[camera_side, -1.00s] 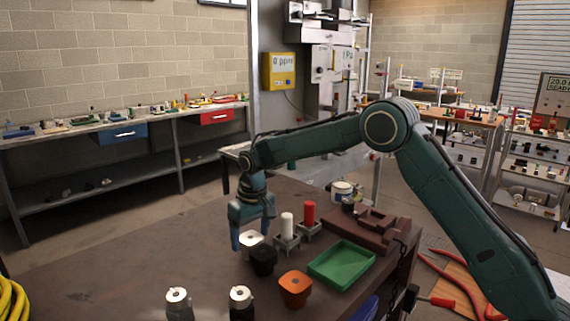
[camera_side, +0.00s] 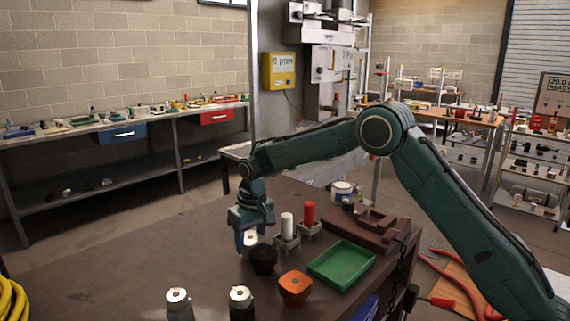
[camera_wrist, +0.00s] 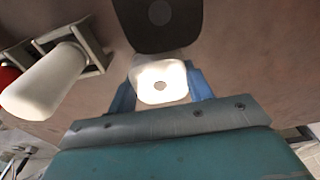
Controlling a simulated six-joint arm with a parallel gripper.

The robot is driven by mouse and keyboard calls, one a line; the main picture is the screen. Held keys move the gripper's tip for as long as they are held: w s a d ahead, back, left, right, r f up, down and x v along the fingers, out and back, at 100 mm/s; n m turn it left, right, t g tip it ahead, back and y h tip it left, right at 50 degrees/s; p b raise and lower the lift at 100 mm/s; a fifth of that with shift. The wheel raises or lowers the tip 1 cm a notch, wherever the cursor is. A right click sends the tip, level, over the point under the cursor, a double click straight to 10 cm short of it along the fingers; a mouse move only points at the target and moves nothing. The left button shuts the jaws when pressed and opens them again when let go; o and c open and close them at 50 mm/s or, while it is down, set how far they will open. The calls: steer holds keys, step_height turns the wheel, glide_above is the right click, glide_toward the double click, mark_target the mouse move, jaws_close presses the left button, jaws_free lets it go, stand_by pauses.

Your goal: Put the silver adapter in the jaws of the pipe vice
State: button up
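The silver adapter (camera_side: 250,238), a pale squarish piece with a hole in its top, stands on the brown bench behind a black fitting. In the wrist view the adapter (camera_wrist: 160,82) lies between the two blue fingers of my gripper (camera_wrist: 161,85), brightly lit. My gripper (camera_side: 251,238) points down, its fingers on either side of the adapter. I cannot tell whether they press on it or leave small gaps. A dark brown block-like fixture (camera_side: 376,221) with a chain at its side, apparently the pipe vice, sits at the bench's right edge; its jaws are unclear.
The black fitting (camera_side: 263,261) is close in front of the adapter. White (camera_side: 287,226) and red (camera_side: 308,213) cylinders stand in holders to the right. An orange fitting (camera_side: 295,287), a green tray (camera_side: 341,264) and two silver-topped pieces are nearer.

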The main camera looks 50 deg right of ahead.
mark_target(251, 237)
steer(key=shift+c, duration=1.3)
steer(key=shift+r, duration=0.2)
step_height(251, 237, up, 20)
steer(key=shift+f, duration=0.15)
steer(key=shift+d, duration=0.15)
steer(key=s+d+r, duration=0.1)
steer(key=s+d, duration=0.4)
steer(key=d, duration=0.5)
steer(key=s+d+r, duration=0.1)
steer(key=s+d, duration=0.5)
steer(key=d, duration=0.4)
steer(key=s+d+r, duration=0.1)
steer(key=s+d, duration=0.5)
steer(key=d, duration=0.5)
steer(key=shift+r, duration=0.2)
